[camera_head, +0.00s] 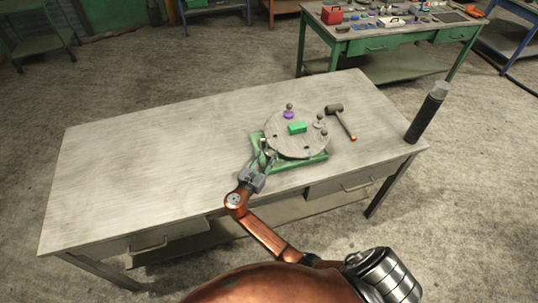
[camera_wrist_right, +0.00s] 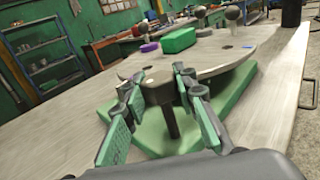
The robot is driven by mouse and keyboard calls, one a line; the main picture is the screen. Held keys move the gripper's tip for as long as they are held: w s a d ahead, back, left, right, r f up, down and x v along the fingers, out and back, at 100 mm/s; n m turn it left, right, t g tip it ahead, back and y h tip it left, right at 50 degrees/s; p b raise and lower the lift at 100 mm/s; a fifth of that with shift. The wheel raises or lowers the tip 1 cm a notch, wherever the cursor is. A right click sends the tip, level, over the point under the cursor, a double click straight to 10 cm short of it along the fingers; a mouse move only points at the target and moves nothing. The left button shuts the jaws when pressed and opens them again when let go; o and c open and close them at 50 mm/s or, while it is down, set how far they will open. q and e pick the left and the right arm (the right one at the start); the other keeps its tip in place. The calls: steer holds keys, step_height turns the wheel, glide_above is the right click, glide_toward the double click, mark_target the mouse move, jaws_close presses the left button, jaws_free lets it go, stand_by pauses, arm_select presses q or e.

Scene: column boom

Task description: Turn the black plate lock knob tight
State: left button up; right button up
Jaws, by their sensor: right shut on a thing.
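The round grey plate (camera_head: 290,147) lies on a green base (camera_head: 312,162) on the workbench. The black plate lock knob (camera_wrist_right: 163,92) is at the plate's near edge in the wrist view, with a dark stem below it. My right gripper (camera_head: 264,158) reaches the plate's near left edge. In the wrist view its two green-padded fingers (camera_wrist_right: 158,88) stand on either side of the knob, shut on it. In the head view the gripper hides the knob. My left gripper is in neither view.
A green block (camera_head: 297,128), a purple piece (camera_head: 288,115) and small grey ball-topped knobs (camera_head: 319,122) are on the plate. A hammer (camera_head: 341,121) lies to its right. A black post (camera_head: 427,112) stands at the bench's right end. The bench's left half is clear.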

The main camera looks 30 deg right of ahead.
steer(key=shift+d, duration=0.1)
steer(key=o, duration=0.9)
steer(key=v, duration=1.2)
steer(key=shift+w, duration=0.1)
steer(key=shift+f, duration=0.15)
